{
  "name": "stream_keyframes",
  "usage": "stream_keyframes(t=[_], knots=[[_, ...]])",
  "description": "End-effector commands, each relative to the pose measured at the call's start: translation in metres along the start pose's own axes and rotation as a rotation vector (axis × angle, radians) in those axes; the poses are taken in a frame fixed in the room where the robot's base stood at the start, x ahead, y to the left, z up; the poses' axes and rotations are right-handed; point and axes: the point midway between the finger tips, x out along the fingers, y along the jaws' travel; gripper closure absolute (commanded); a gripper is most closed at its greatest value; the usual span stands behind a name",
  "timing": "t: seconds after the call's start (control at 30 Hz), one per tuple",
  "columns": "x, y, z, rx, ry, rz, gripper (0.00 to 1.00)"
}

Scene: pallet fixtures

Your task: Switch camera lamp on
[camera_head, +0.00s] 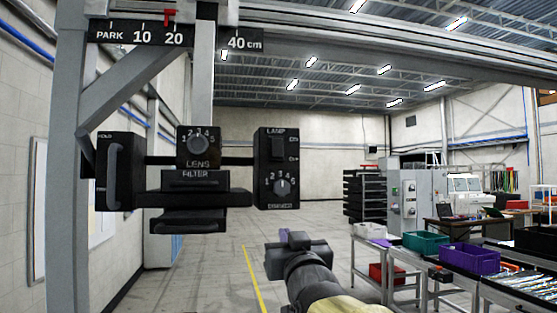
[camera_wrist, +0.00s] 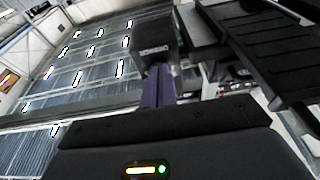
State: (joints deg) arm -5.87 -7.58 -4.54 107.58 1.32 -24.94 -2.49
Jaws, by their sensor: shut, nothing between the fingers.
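The black lamp box (camera_head: 277,168) hangs at the right end of the camera fixture in the head view. Its upper part is labelled LAMP and carries a dark rocker switch (camera_head: 279,148) with small marks beside it. A numbered dimmer knob (camera_head: 280,187) sits below the switch. My gripper (camera_head: 290,238) is below the lamp box, with its purple fingers together and empty. In the wrist view the shut fingers (camera_wrist: 158,85) point toward the lamp box's lower end (camera_wrist: 153,45). Contact cannot be told, and the switch is not visible there.
The lens and filter unit (camera_head: 198,158) and a box with a handle (camera_head: 118,172) stand left of the lamp box. A ruler bar (camera_head: 170,36) with a red pointer is above. Benches with bins (camera_head: 470,258) stand at right. Open floor lies behind.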

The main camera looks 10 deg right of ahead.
Motion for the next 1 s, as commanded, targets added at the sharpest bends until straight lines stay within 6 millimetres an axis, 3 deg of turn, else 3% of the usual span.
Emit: stream_keyframes(t=[0.03, 0.1, 0.2, 0.3, 0.67, 1.0], knots=[[0.001, 0.001, -0.045, 0.002, 0.11, 0.002, 1.0], [-0.002, 0.003, -0.087, 0.003, 0.224, 0.007, 1.0], [-0.007, 0.004, -0.12, 0.004, 0.314, 0.011, 1.0], [-0.009, 0.004, -0.128, 0.005, 0.34, 0.012, 1.0], [-0.004, 0.004, -0.129, 0.004, 0.334, 0.012, 1.0], [0.037, 0.005, -0.145, 0.005, 0.331, 0.012, 1.0]])
